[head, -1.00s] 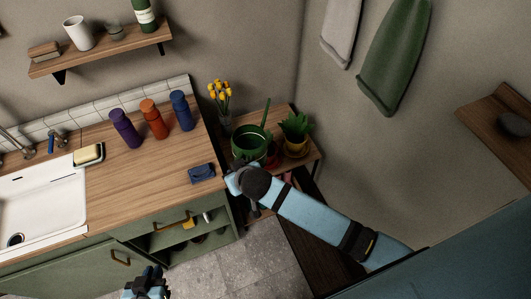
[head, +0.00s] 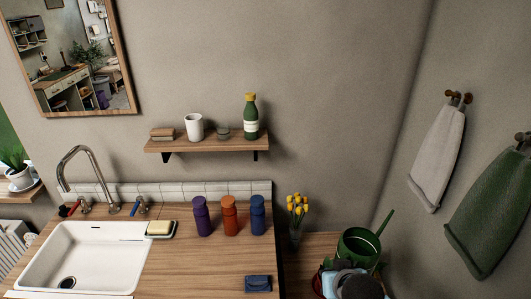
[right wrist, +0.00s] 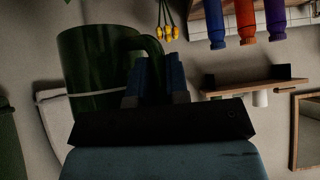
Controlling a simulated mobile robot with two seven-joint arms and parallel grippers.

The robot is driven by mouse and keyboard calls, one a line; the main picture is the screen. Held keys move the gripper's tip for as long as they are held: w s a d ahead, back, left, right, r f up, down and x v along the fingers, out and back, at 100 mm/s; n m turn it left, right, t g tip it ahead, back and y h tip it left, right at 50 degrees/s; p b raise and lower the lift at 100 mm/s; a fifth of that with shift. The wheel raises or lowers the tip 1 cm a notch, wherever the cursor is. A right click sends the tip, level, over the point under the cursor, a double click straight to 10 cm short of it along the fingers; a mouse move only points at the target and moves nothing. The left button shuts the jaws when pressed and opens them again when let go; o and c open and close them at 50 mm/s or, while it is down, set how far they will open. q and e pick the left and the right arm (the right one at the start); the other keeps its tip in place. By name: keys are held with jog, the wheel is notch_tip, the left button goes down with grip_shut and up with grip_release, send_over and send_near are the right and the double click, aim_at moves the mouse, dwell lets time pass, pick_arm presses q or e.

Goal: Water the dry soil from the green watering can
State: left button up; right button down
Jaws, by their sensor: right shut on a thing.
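The green watering can (head: 357,246) is at the lower right of the head view, over the side table, its spout pointing up and right. In the right wrist view the can (right wrist: 92,70) fills the left, with its curved handle at my fingers. My right gripper (right wrist: 155,72) is shut on the can's handle. In the head view, my wrist covers the lower part of the can and much of what lies behind it. A bit of a red pot (head: 317,284) shows beside my wrist. I cannot make out the dry soil. My left gripper is out of view.
Yellow flowers (head: 297,204) in a vase stand just left of the can. Purple (head: 202,216), orange (head: 229,215) and blue (head: 258,215) bottles and a blue cloth-like item (head: 258,283) are on the counter. Towels (head: 438,150) hang on the right wall.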

jog(key=s+d+r+m+h, duration=0.1)
jog(key=s+d+r, duration=0.1)
jog(key=d+r, duration=0.5)
notch_tip(320, 180, up, 2)
jog(key=shift+s+d+r, duration=0.1)
jog(key=shift+s+d, duration=0.1)
jog(key=shift+s, duration=0.05)
dwell(0.3)
